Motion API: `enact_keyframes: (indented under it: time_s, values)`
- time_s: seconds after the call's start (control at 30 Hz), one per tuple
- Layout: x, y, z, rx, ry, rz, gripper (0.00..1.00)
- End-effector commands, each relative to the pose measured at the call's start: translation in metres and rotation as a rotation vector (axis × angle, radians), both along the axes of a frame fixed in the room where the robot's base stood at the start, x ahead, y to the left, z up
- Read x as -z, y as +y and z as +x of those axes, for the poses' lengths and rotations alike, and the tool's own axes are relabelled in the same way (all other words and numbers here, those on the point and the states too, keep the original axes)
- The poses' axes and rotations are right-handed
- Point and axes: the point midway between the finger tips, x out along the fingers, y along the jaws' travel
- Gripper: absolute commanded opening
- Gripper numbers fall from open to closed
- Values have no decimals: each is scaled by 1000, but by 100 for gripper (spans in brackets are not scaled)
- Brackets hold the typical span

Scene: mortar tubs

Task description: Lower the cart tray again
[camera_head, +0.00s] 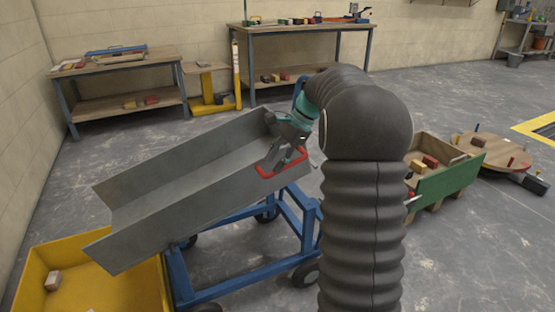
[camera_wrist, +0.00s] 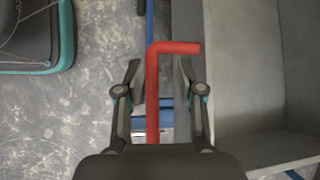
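The grey metal cart tray (camera_head: 180,178) is tilted on its blue wheeled frame (camera_head: 240,240). Its left end is low, over a yellow tub, and its right end is raised. A red handle (camera_head: 292,166) sits on the tray's near side by the raised end. My gripper (camera_head: 272,158) is at this handle. In the wrist view the red handle (camera_wrist: 153,100) runs between the two fingers of my gripper (camera_wrist: 159,75), with gaps visible on both sides. The gripper is open around the handle. The tray wall (camera_wrist: 212,80) is just right of the fingers.
A green-sided crate (camera_head: 445,185) with blocks stands right of my arm. Workbenches (camera_head: 125,70) line the back wall. Open grey floor lies between the cart and benches.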

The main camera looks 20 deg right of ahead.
Motion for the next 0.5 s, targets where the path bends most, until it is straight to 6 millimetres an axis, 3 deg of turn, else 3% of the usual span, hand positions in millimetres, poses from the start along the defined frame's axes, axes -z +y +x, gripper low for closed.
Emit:
enact_keyframes:
  time_s: [0.3, 0.5]
  values:
    - [-1, -6, -2, 8, 1, -2, 41]
    - [-22, -17, -3, 8, -1, -4, 41]
